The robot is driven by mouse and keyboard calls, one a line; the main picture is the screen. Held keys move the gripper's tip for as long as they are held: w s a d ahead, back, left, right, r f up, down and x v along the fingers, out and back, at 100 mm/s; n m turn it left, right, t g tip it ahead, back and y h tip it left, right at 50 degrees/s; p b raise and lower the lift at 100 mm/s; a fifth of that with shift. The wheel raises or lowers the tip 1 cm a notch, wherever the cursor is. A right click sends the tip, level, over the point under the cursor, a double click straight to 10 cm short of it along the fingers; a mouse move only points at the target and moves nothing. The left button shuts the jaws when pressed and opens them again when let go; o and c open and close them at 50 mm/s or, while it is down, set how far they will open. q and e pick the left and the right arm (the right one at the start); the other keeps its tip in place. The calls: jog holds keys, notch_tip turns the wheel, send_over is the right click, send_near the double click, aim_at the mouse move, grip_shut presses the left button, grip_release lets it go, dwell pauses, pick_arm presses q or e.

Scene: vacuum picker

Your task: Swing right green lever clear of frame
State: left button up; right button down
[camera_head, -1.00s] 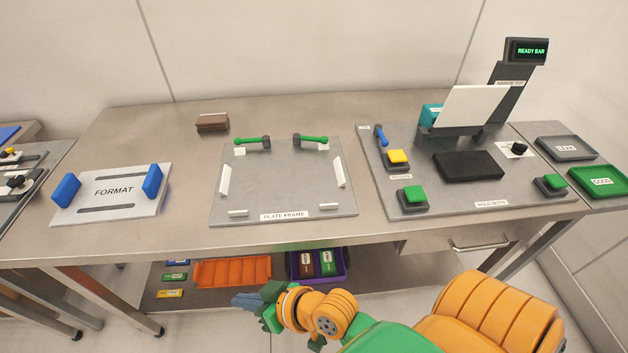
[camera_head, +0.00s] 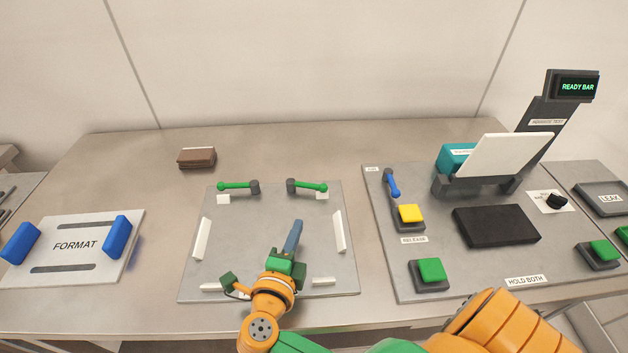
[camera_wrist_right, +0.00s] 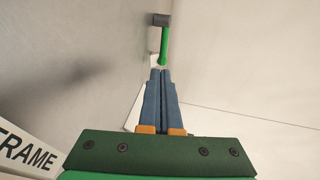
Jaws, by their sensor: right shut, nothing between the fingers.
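The right green lever (camera_head: 308,186) lies across the back of the plate frame (camera_head: 240,240), its dark pivot at its left end and its green arm pointing right over a small white block. My right gripper (camera_head: 298,224) is over the middle of the frame with its blue fingers shut and empty, pointing toward the levers and apart from them. In the right wrist view the green lever (camera_wrist_right: 164,46) shows just beyond the closed fingertips (camera_wrist_right: 161,72). The left green lever (camera_head: 238,186) lies across the back left of the frame, its pivot at its right end. My left gripper is not in view.
White strips edge the frame. A white FORMAT plate (camera_head: 75,246) with blue handles lies to the left. To the right is a panel with a blue lever (camera_head: 391,184), a yellow button (camera_head: 411,213) and green buttons. A brown block (camera_head: 197,157) lies at the back.

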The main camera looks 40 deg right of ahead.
aim_at(312, 188)
jog(key=shift+w+d+r+p, duration=0.15)
jog(key=shift+w+d+p, duration=0.15)
jog(key=shift+w+d, duration=0.75)
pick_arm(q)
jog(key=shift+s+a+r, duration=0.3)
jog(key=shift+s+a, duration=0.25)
pick_arm(e)
jog(key=x, duration=0.9)
